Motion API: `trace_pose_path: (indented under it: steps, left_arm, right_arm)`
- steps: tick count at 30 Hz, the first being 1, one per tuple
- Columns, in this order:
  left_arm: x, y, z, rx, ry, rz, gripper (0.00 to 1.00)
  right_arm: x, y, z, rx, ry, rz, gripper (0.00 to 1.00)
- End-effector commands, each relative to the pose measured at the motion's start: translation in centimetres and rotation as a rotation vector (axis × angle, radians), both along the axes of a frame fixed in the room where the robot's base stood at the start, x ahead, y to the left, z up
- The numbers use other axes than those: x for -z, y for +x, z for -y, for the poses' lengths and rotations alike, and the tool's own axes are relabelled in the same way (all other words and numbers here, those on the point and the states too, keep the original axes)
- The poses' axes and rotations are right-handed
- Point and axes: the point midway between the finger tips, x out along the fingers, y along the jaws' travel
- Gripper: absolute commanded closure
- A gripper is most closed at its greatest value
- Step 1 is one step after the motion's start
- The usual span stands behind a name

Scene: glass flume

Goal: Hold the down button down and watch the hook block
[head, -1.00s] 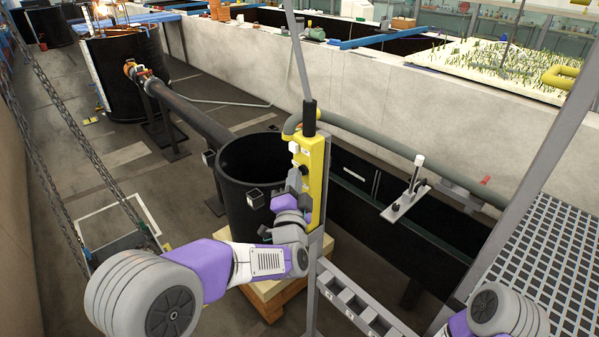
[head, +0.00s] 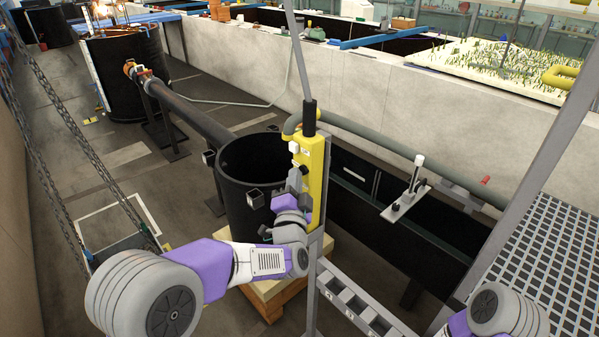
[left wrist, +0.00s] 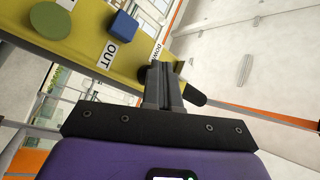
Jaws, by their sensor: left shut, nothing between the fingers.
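The yellow control pendant (head: 318,180) hangs upright near the middle of the head view. My left gripper (head: 295,176) is shut and empty, its fingertips at the pendant's button face. In the left wrist view, the shut fingers (left wrist: 162,82) reach the yellow face beside a partly covered DOWN label (left wrist: 156,52). The down button is hidden behind the fingertips, so I cannot tell whether it is pressed in. An OUT label (left wrist: 107,55), a blue button (left wrist: 123,25) and a green round button (left wrist: 48,19) show nearby. I cannot make out the hook block. My right gripper is out of view.
A black open tank (head: 235,205) stands on a wooden pallet (head: 268,300) behind my left arm. Chains (head: 82,140) hang at the left. A grey post and rail (head: 350,302) stand in front, with a grating (head: 555,255) at right. The floor at left is mostly clear.

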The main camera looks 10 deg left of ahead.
Motion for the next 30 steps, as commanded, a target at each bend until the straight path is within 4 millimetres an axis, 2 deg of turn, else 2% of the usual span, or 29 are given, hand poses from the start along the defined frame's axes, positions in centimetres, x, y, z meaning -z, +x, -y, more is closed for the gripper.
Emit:
trace_pose_path:
  steps: [9,21,30]
  left_arm:
    - [0.0,-0.1,-0.1,0.001,0.0,0.0,1.0]
    - [0.0,-1.6,-1.3,0.0,0.0,0.0,1.0]
    - [0.0,-1.7,-1.3,0.0,0.0,0.0,1.0]
  right_arm:
    - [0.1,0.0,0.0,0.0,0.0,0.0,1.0]
    - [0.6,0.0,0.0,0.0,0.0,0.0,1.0]
    - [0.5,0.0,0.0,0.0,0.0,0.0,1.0]
